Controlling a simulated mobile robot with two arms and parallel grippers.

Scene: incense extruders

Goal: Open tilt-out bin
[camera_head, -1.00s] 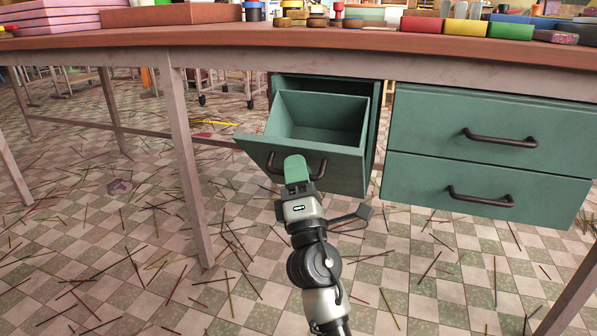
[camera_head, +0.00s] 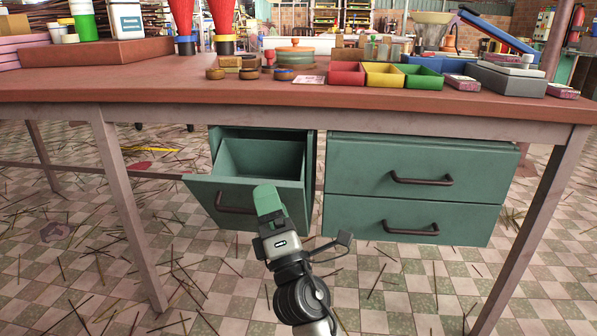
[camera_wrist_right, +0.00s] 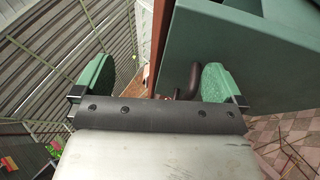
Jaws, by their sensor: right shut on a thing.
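The green tilt-out bin (camera_head: 262,158) hangs under the table at the left of the drawers. It is tilted out toward me, its top open and its inside looking empty. Its dark handle (camera_head: 234,205) is on the front panel. My right gripper (camera_head: 268,200) is at the right end of this handle, its green fingertip against the panel in the head view. In the right wrist view, the handle (camera_wrist_right: 188,83) shows between the fingers, close beside the right one; the fingers stand apart around it. The exact contact is partly hidden. My left gripper is not in view.
Two shut green drawers (camera_head: 420,170) with dark handles are right of the bin. The tabletop (camera_head: 200,92) above carries coloured trays, jars and boxes. A table leg (camera_head: 130,215) stands left of the bin. Thin sticks litter the tiled floor (camera_head: 400,290).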

